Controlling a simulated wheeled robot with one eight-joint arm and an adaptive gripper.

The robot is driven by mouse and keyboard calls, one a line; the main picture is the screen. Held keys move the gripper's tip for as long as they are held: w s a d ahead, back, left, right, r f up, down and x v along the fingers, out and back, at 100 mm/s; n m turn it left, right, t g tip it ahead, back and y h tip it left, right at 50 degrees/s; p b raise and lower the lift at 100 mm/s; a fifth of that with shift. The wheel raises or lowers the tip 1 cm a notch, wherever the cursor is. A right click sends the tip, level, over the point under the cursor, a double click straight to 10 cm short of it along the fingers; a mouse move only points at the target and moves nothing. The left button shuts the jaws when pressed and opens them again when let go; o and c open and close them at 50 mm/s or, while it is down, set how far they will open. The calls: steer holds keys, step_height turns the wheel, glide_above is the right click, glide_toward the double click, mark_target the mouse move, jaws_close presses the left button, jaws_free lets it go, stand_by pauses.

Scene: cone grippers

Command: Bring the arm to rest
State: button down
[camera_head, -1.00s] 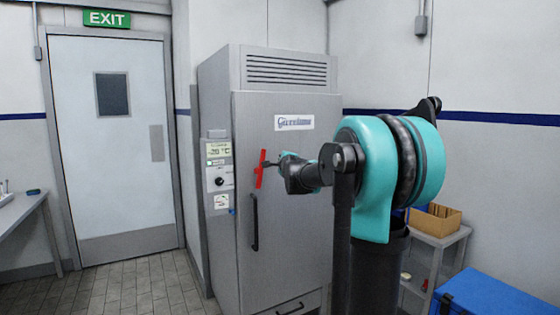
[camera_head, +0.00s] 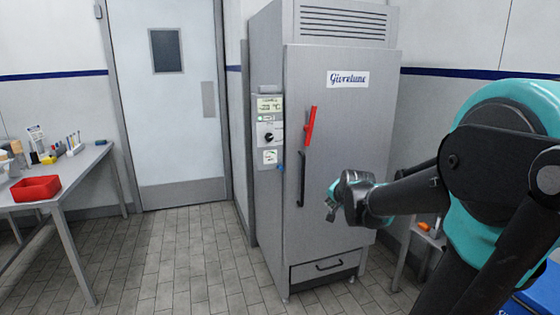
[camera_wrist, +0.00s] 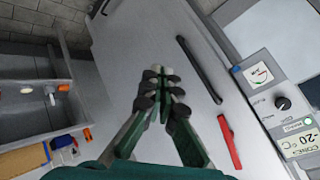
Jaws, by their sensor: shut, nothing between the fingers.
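My gripper (camera_head: 335,205) is in front of the grey freezer (camera_head: 342,130), low and right of its black door handle (camera_head: 302,180). The wrist view shows its fingers (camera_wrist: 162,75) brought together with nothing between them. The red lever (camera_head: 310,126) is on the freezer door above the handle, tilted slightly from upright. In the wrist view the red lever (camera_wrist: 229,142) and the black handle (camera_wrist: 199,68) lie to the right of the fingers, apart from them. The freezer door looks closed.
A control panel (camera_head: 268,132) is on the freezer's left front. A table (camera_head: 75,172) with a red tray (camera_head: 36,189) and small items stands at left. A door (camera_head: 178,110) is behind. The tiled floor (camera_head: 190,260) between is clear. A shelf unit (camera_wrist: 40,115) shows in the wrist view.

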steer(key=s+f+n+g, duration=0.3)
steer(key=s+f, duration=0.5)
steer(key=s, duration=0.4)
steer(key=s+d+f+n+g, duration=0.1)
steer(key=s+f+n+g, duration=0.1)
steer(key=s+f+n, duration=0.3)
steer(key=s+f, duration=0.3)
steer(key=s, duration=0.4)
steer(key=shift+s+f+n+g+h, duration=0.25)
steer(key=shift+f+n+g+h, duration=0.05)
steer(key=shift+f+g+h, duration=0.1)
steer(key=c, duration=2.3)
jaws_free()
steer(key=shift+d+r, duration=0.1)
